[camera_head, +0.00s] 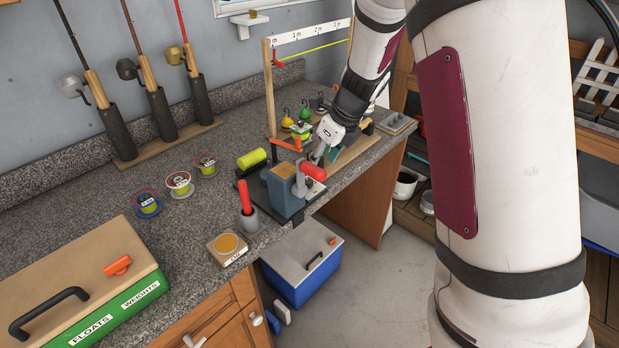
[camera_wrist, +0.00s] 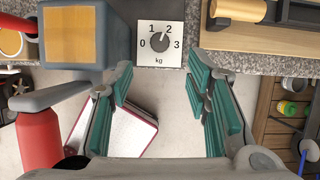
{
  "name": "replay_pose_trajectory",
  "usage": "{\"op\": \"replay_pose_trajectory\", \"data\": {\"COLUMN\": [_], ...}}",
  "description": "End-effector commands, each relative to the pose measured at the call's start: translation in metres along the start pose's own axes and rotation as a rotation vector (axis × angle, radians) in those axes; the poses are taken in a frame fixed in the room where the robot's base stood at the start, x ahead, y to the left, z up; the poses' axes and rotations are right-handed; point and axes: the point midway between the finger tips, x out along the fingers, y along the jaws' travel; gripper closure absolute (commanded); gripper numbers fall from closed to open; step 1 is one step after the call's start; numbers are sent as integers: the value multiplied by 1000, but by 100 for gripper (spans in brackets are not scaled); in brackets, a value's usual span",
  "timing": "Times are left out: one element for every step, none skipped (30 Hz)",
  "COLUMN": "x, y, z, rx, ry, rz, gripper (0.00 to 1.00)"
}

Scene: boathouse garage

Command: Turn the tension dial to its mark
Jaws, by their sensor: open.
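The tension dial (camera_wrist: 162,40) is a round dark grey knob on a white plate (camera_wrist: 146,57) numbered 0 to 3 with "kg" below, at the top middle of the wrist view. A light line on the knob seems to lie near the 2, but it is too small to be sure. The plate is beside a blue-grey block (camera_wrist: 117,35) with a wooden top; the block also shows on the bench in the head view (camera_head: 283,193). My gripper (camera_wrist: 163,82) is open and empty, its teal fingers apart below the dial in the picture. The dial's face is hidden in the head view.
A red-handled crank (camera_wrist: 38,135) is close to my left finger in the wrist view. A red-handled tool stands in a grey cup (camera_head: 248,215), near a small square card with a tan disc (camera_head: 228,246). A blue cooler (camera_head: 300,268) stands on the floor below the bench edge.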

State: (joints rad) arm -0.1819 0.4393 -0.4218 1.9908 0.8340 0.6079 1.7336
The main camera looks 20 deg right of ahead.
Motion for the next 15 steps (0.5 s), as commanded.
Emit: {"op": "replay_pose_trajectory", "data": {"x": [12,18,26,32,38,46,51,57,63,68,72,78,81,84,88], "y": [0,0,0,0,0,0,0,0,0,0,0,0,0,0,0], "z": [-1,-1,-1,-1,-1,-1,-1,-1,-1,-1,-1,-1,0,-1,-1], "rx": [0,1,0,-1,0,0,0,-1,0,-1,-1,-1,-2,-2,-2], "ry": [4,4,4,3,3,4,3,3,2,2,3,2,2,2,2], "rz": [2,2,2,2,2,2,2,2,1,2,2,2,1,1,1], "gripper": [56,56,56,56,56,56,56,56,56,56,56,56,56,56,56]}}
